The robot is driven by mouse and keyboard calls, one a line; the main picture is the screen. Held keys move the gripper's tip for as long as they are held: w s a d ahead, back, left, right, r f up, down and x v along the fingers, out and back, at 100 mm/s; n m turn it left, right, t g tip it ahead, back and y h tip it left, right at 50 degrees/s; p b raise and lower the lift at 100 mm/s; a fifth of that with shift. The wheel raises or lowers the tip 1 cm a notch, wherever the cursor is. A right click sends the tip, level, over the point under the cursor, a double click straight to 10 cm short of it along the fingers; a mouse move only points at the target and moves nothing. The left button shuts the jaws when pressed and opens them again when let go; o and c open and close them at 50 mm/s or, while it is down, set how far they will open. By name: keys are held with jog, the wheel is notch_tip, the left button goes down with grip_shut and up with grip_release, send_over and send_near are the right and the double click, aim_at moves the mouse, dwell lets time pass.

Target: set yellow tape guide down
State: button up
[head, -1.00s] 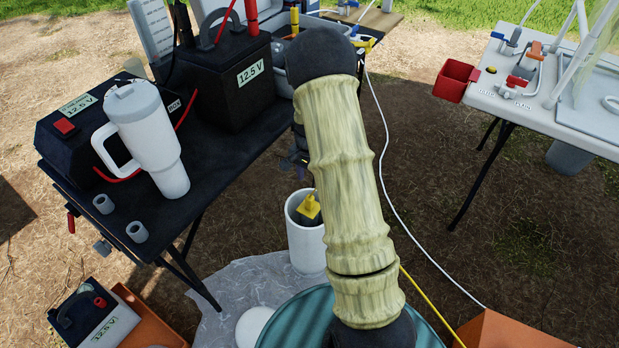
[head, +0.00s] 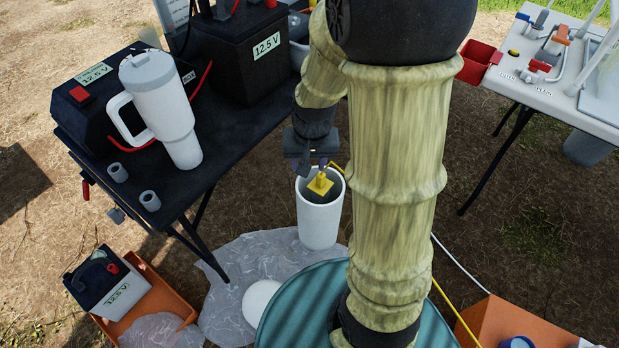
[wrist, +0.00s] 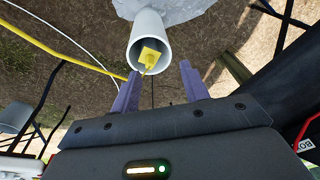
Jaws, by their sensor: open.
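The yellow tape guide (head: 320,184) sits at the mouth of an upright white pipe (head: 318,226), within its rim. In the wrist view, the yellow guide (wrist: 150,57) shows at the open end of the white pipe (wrist: 146,24). My gripper (head: 314,166) is just above the pipe, close to the guide. In the wrist view its two purple fingers (wrist: 158,78) are spread apart, with nothing between them. The guide lies just beyond the fingertips. I cannot tell from here whether the guide rests on the rim or inside it.
A yellow tape (wrist: 70,57) runs past the pipe. A black table (head: 232,150) with batteries and a white tumbler (head: 164,110) stands left. A teal drum top (head: 300,305) is in front. A white table (head: 550,95) with a red bin (head: 479,62) stands right.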

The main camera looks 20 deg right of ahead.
jog(key=s+a+r+n, duration=0.2)
jog(key=s+n, duration=0.1)
jog(key=s, duration=0.3)
jog(key=shift+s+a+r+t, duration=0.15)
jog(key=shift+s+r+t, duration=0.2)
jog(key=shift+s+t, duration=0.05)
